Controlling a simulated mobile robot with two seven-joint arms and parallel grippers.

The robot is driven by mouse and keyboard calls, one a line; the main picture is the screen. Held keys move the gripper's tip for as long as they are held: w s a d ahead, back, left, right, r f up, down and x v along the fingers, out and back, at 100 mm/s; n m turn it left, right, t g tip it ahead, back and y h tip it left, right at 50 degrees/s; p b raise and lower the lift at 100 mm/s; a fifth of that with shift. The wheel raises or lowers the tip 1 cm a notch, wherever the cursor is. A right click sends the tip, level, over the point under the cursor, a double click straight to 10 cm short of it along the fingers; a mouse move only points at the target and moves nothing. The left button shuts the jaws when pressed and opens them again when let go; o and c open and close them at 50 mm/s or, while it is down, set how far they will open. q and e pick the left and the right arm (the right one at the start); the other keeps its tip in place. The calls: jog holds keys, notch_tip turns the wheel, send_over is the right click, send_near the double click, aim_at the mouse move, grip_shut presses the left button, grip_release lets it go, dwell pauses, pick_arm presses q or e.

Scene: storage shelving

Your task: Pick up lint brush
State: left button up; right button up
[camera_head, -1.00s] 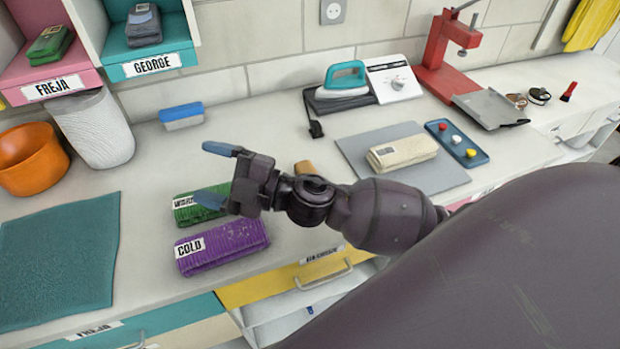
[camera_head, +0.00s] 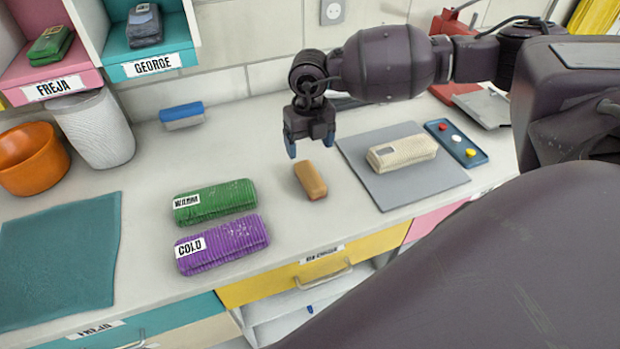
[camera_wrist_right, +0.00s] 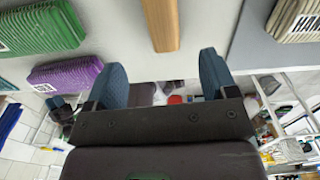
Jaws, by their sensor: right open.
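A small orange-brown, wood-coloured block (camera_head: 311,180), which looks like the lint brush, lies on the white counter between the green bundle and the grey mat. It also shows at the top of the right wrist view (camera_wrist_right: 162,22), partly cut off by the frame. My right gripper (camera_head: 310,145) points down above the counter, just behind the brush in the head view. Its two blue fingertips are apart with nothing between them, as the right wrist view (camera_wrist_right: 164,68) also shows. The brush and gripper are apart. My left gripper is not in view.
A green WARM bundle (camera_head: 215,201) and a purple COLD bundle (camera_head: 222,245) lie left of the brush. A grey mat (camera_head: 385,195) with a cream bundle (camera_head: 402,152) lies right. A blue-topped block (camera_head: 181,115) stands near the wall. The counter around the brush is clear.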

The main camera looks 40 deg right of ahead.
aim_at(310, 174)
jog(key=shift+d+f, duration=0.15)
jog(key=shift+f, duration=0.1)
notch_tip(310, 174, down, 10)
jog(key=shift+f+p, duration=0.1)
jog(key=shift+p, duration=0.2)
jog(key=shift+c, duration=0.2)
jog(key=c, duration=1)
notch_tip(310, 174, up, 20)
